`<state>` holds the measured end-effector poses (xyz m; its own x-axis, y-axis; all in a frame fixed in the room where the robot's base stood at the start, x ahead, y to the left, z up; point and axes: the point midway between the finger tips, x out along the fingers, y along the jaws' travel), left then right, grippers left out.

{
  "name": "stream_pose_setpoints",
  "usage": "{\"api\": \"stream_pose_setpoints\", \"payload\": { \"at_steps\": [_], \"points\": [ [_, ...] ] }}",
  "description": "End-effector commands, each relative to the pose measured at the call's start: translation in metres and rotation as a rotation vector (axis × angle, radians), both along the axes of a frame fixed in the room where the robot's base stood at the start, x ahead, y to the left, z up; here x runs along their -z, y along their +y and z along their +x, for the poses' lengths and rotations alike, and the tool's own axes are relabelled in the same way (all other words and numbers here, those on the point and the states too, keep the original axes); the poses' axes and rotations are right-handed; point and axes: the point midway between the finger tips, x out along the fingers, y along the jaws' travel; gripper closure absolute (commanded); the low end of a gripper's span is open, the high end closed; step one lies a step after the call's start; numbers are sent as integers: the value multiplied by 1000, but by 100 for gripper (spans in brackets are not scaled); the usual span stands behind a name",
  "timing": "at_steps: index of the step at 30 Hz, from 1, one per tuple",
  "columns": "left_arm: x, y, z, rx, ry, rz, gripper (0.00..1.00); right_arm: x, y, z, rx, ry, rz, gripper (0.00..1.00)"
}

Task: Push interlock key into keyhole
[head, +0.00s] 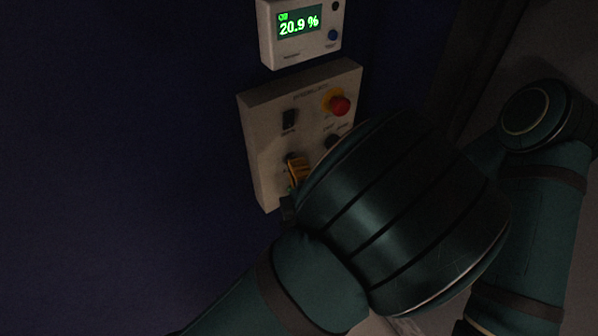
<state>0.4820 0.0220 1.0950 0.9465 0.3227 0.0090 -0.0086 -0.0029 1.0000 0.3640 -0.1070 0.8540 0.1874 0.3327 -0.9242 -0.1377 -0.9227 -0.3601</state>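The yellow interlock key (298,169) is at the lower left of the pale interlock panel (262,135). A dark spot that may be the keyhole shows at its upper end, but I cannot tell whether the key is inside it. My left gripper (290,203) is at the panel's lower edge, close to the key's lower end. My thick dark green wrist hides most of it, so its finger opening and any contact with the key are hidden. My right arm is at the right, and its gripper does not show.
The panel also has a black switch (289,119), a red button (340,105) on a yellow base and a dark knob (333,141). A display box (300,32) reading 20.9 % is mounted above. The dark blue wall (120,150) at left is clear.

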Motion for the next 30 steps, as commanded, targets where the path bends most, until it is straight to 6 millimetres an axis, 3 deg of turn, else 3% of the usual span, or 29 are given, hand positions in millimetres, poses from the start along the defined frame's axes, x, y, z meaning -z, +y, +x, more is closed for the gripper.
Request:
{"api": "stream_pose_setpoints", "payload": {
  "at_steps": [5,9,20,23,30],
  "points": [
    [0,3,3,-2,0,-1,100,2,0,0,0,0,0,53],
    [0,3,3,-1,0,0,61,2,0,0,0,0,0,53],
    [0,1,0,1,0,0,61,2,0,0,0,0,0,53],
    [0,-4,-10,3,0,-1,61,2,0,0,0,0,0,53],
    [0,-19,-55,5,1,0,61,2,0,0,0,0,0,53]
  ]
}}
